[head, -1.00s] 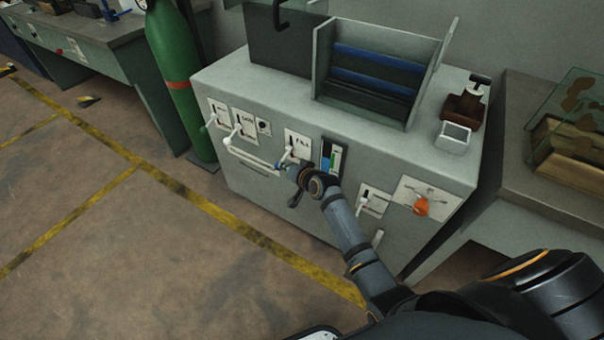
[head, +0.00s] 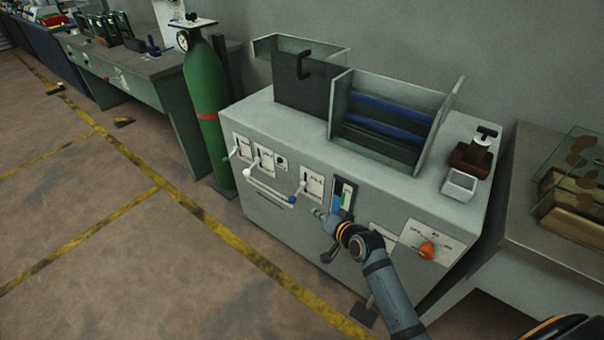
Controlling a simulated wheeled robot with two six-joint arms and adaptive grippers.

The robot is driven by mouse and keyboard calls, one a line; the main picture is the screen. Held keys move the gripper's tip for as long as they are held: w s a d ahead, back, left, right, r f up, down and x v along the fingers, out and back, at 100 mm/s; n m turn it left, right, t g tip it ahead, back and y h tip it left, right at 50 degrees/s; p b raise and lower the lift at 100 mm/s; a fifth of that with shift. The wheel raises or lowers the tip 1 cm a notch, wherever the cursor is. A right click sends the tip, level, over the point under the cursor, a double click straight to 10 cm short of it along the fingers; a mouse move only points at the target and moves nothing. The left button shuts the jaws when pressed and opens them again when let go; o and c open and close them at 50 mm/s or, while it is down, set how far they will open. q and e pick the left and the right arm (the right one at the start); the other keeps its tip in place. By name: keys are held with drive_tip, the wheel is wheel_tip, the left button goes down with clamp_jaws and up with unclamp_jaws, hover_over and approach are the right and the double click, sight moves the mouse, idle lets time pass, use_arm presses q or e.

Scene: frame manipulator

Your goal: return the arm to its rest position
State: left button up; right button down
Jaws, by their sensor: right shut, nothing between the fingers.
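My right arm (head: 385,285) comes in from the lower right. My right gripper (head: 318,213) is in front of the grey cabinet (head: 400,195), just below and right of a white lever with a blue knob (head: 292,199). A small gap shows between the gripper and that knob. The gripper is shut and empty; its fingers are small and hard to make out. The arm hides part of the cabinet's front. My left gripper is out of view.
An orange knob (head: 427,250) is on the front panel, right of my arm. A green gas cylinder (head: 207,120) stands left of the cabinet. A table (head: 560,225) stands at the right.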

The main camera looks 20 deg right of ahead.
drive_tip(key=s+d+f+n+g+h+p, duration=0.1)
drive_tip(key=s+d+f+g+p, duration=0.2)
drive_tip(key=s+f, duration=0.55)
drive_tip(key=s+d+f+n+g+h+p, duration=0.15)
drive_tip(key=s+f, duration=0.25)
drive_tip(key=f, duration=0.9)
drive_tip(key=s+d+f+n+g+p, duration=0.1)
drive_tip(key=s+f, duration=0.3)
drive_tip(key=s, duration=0.7)
drive_tip(key=s+d+f+n+g+h+p, duration=0.1)
drive_tip(key=s+d+f+n+g+p, duration=0.1)
drive_tip(key=s, duration=0.9)
drive_tip(key=s+d+f+n+g+p, duration=0.1)
drive_tip(key=s+f+g+p, duration=0.1)
drive_tip(key=s+f, duration=0.4)
drive_tip(key=s+g, duration=0.1)
drive_tip(key=s, duration=0.4)
drive_tip(key=shift+d+f, duration=0.35)
drive_tip(key=shift+f, duration=0.05)
drive_tip(key=shift+g+h, duration=0.25)
